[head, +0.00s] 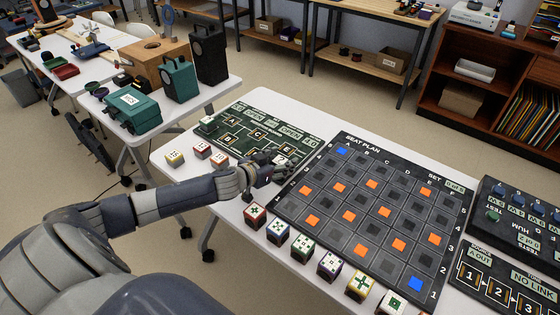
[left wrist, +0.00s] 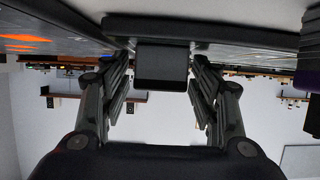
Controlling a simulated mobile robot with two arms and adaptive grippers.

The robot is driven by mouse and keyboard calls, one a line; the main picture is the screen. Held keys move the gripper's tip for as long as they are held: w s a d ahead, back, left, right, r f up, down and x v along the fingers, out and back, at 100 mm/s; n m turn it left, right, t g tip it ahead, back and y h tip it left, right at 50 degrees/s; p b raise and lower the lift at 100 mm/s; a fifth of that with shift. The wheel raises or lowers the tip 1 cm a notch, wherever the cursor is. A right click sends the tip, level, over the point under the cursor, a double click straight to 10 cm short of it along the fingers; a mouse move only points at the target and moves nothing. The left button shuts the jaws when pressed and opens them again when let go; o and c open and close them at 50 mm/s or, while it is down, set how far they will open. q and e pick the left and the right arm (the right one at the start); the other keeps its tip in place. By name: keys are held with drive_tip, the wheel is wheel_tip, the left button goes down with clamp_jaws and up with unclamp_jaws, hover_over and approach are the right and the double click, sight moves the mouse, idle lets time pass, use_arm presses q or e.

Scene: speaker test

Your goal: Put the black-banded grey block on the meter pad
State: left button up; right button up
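My left gripper (head: 262,172) is at the near right edge of the dark green labelled board (head: 240,147), close to the seat plan. I cannot read a label that marks the meter pad. A dark block (head: 208,125) stands at the board's far left corner. My right gripper is not in view.
The seat plan (head: 350,212) with orange and blue squares lies right of my gripper. Several marked cubes (head: 303,247) line its near edge. Dark control panels (head: 520,225) lie at the right.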

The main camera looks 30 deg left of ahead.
use_arm(q)
drive_tip(key=shift+r, duration=0.1)
drive_tip(key=shift+s, duration=0.1)
drive_tip(key=shift+p+v, duration=0.35)
drive_tip(key=shift+v, duration=5.6)
